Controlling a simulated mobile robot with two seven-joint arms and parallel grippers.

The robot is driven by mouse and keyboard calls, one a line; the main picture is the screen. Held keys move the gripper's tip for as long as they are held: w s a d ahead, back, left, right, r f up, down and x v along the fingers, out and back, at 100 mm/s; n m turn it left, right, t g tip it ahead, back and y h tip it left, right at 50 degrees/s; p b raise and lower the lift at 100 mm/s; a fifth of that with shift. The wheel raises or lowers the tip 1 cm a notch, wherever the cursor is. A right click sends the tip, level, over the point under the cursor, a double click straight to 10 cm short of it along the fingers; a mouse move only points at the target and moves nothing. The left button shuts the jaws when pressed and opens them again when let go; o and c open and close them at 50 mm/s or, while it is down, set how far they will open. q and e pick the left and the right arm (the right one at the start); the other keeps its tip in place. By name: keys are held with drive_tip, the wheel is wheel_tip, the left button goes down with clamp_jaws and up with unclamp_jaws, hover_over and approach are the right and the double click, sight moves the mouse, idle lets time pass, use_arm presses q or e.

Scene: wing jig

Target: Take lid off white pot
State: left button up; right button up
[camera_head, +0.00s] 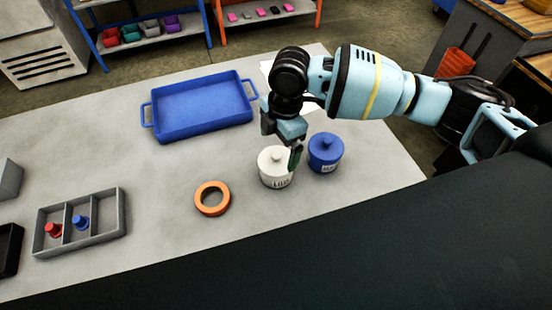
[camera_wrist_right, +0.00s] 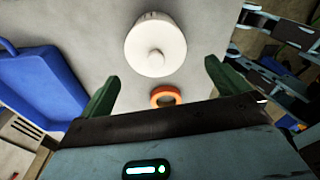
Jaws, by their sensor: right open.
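The white pot (camera_head: 275,181) stands upright on the grey table with its white lid (camera_head: 274,158) on top; the lid has a small round knob. In the right wrist view the lid (camera_wrist_right: 155,47) shows from above, beyond the fingertips. My right gripper (camera_head: 296,157) is at the right side of the white pot's lid in the head view. In the right wrist view its two green fingers (camera_wrist_right: 160,85) are spread wide with nothing between them gripped. My left gripper is not in view.
A blue lidded pot (camera_head: 325,153) stands close to the right of the white pot. An orange ring (camera_head: 212,198) lies to the left. A blue tray (camera_head: 200,105) is at the back, and a grey divided box (camera_head: 121,212) with red and blue pegs is at left.

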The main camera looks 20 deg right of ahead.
sight(276, 155)
drive_tip(key=shift+w+a+f, duration=0.1)
drive_tip(key=shift+f, duration=1.2)
drive_tip(key=shift+w+a+f, duration=0.1)
drive_tip(key=shift+f, duration=1.15)
drive_tip(key=shift+c, duration=0.4)
drive_tip(key=c, duration=0.7)
